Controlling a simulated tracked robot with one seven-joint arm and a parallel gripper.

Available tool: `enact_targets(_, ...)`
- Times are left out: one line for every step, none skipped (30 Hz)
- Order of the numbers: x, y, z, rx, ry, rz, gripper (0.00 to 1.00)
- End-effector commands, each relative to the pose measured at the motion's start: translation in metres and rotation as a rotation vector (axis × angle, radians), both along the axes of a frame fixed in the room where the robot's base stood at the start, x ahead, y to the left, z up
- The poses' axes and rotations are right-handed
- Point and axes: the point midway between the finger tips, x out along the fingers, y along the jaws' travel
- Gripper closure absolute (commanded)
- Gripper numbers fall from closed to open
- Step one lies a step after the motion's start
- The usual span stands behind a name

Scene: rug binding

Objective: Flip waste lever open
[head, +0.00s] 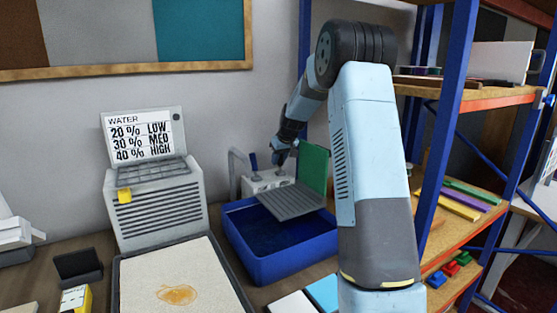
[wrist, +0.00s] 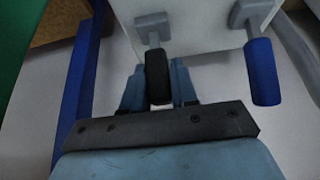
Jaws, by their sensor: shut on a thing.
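My gripper (head: 282,149) is at a small white box (head: 266,183) behind the blue basin. In the wrist view my gripper (wrist: 158,92) has its two blue fingers on either side of a black-handled lever (wrist: 157,72) and is shut on it. A blue-handled lever (wrist: 262,72) stands beside it on the same box, apart from the fingers. The blue lever also shows in the head view (head: 253,161), left of my gripper. No label shows which lever is for waste. The black lever is mostly hidden by my gripper in the head view.
The blue basin (head: 240,246) stands in front of the box, with a grey ribbed tray (head: 291,203) over it and a green panel (head: 315,167) close on the right. A grey pipe (head: 236,165) rises at the left. Blue shelving (head: 446,115) stands at the right.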

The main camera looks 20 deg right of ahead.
Motion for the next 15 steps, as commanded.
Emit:
enact_targets(-0.0019, -0.0011, 0.0000, 0.002, -0.014, -0.002, 1.00)
enact_targets(-0.0023, -0.0015, 0.0001, 0.003, -0.022, -0.004, 1.00)
enact_targets(-0.0029, -0.0018, 0.0001, 0.003, -0.028, -0.004, 1.00)
enact_targets(-0.0032, -0.0018, 0.0002, 0.003, -0.032, -0.005, 1.00)
enact_targets(-0.0032, -0.0018, 0.0003, 0.003, -0.034, -0.004, 1.00)
enact_targets(-0.0031, -0.0017, 0.0003, 0.003, -0.036, -0.004, 1.00)
enact_targets(-0.0031, -0.0017, 0.0004, 0.003, -0.036, -0.003, 1.00)
enact_targets(-0.0030, -0.0016, 0.0004, 0.003, -0.036, -0.003, 1.00)
enact_targets(-0.0030, -0.0017, 0.0004, 0.003, -0.036, -0.003, 1.00)
enact_targets(-0.0031, -0.0017, 0.0004, 0.003, -0.036, -0.003, 1.00)
enact_targets(-0.0031, -0.0017, 0.0004, 0.002, -0.035, -0.003, 1.00)
enact_targets(-0.0030, -0.0017, 0.0003, 0.002, -0.035, -0.003, 1.00)
enact_targets(-0.0031, -0.0017, 0.0004, 0.002, -0.035, -0.003, 1.00)
enact_targets(-0.0030, -0.0017, 0.0003, 0.002, -0.035, -0.003, 0.69)
enact_targets(-0.0029, -0.0016, 0.0004, 0.002, -0.035, -0.003, 0.66)
